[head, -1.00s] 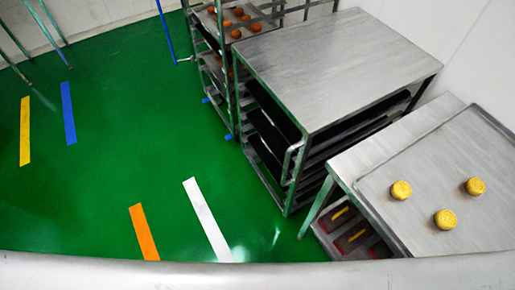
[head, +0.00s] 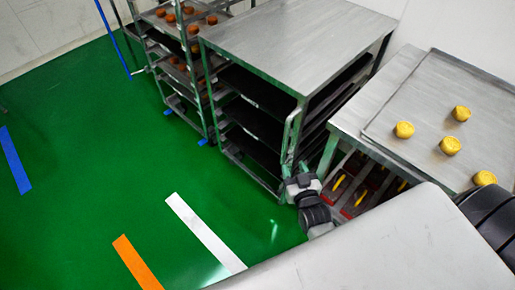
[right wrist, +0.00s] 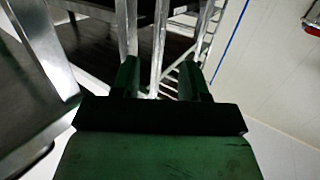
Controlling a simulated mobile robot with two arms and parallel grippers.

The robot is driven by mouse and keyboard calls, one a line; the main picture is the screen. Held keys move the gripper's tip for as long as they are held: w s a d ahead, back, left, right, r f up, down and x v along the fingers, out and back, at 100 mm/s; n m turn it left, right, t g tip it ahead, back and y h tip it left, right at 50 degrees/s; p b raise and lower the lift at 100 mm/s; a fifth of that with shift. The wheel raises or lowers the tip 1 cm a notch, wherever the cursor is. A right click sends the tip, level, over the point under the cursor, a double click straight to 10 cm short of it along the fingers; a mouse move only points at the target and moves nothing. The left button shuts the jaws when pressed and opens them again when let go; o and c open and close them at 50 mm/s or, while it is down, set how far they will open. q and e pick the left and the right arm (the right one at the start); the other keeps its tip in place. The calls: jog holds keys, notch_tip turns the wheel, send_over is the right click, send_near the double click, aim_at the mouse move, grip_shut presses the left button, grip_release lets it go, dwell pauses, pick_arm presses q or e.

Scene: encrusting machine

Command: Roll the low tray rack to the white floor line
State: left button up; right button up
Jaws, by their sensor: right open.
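The low tray rack (head: 300,42) has a flat steel top, dark trays on its shelves and an upright bar handle (head: 288,138) at its near right corner. The white floor line (head: 204,232) lies on the green floor in front of the rack, apart from it. My right gripper (head: 299,184) is at the lower end of the handle. In the right wrist view its two fingers (right wrist: 160,78) are apart, with an upright metal bar (right wrist: 160,42) showing between them; contact cannot be told. My left gripper is out of view.
A taller rack with orange-brown buns (head: 194,28) stands just left of the low rack. A steel table (head: 372,108) with yellow pieces stands close on the right, with red trays below. Blue (head: 14,160) and orange (head: 137,264) floor lines lie left; the green floor there is clear.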

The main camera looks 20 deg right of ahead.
aim_at(286, 141)
jog(key=shift+t, duration=0.5)
jog(key=w+r, duration=0.1)
jog(key=w, duration=0.1)
jog(key=w+d+r, duration=0.1)
jog(key=w+r, duration=0.1)
jog(key=shift+w, duration=0.2)
jog(key=w, duration=0.5)
jog(key=shift+w+d+b, duration=0.35)
jog(key=shift+d, duration=0.05)
jog(key=shift+w+d, duration=0.15)
jog(key=shift+w, duration=0.45)
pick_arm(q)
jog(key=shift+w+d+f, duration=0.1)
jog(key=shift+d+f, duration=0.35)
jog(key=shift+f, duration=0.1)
pick_arm(e)
grip_shut()
